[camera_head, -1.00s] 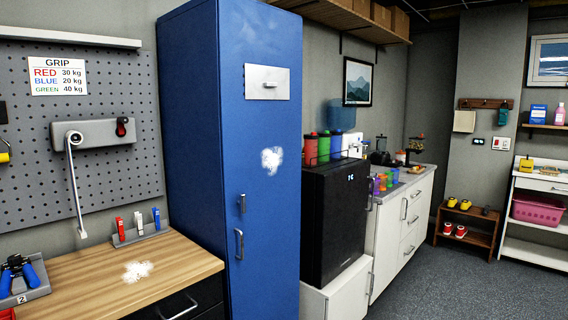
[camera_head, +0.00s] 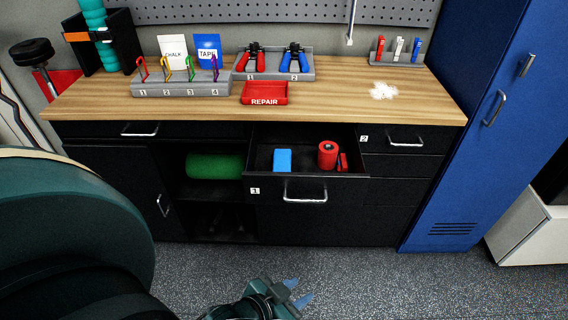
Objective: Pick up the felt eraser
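A small blue block (camera_head: 282,160), which looks like the felt eraser, lies in the open drawer 1 (camera_head: 262,186) of the black workbench, left of the middle. Its fine surface is too small to make out. My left gripper (camera_head: 297,291) is low at the bottom of the view, over the floor in front of the drawer and apart from the bench. Its two pale blue fingertips are spread, with nothing between them. My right gripper is not in view.
A red roll (camera_head: 327,154) and a small red item (camera_head: 343,161) lie right of the block. The drawer handle (camera_head: 305,194) sticks out in front. A green roll (camera_head: 214,166) lies in the open shelf to the left. A red REPAIR tray (camera_head: 265,93) stands on the worktop.

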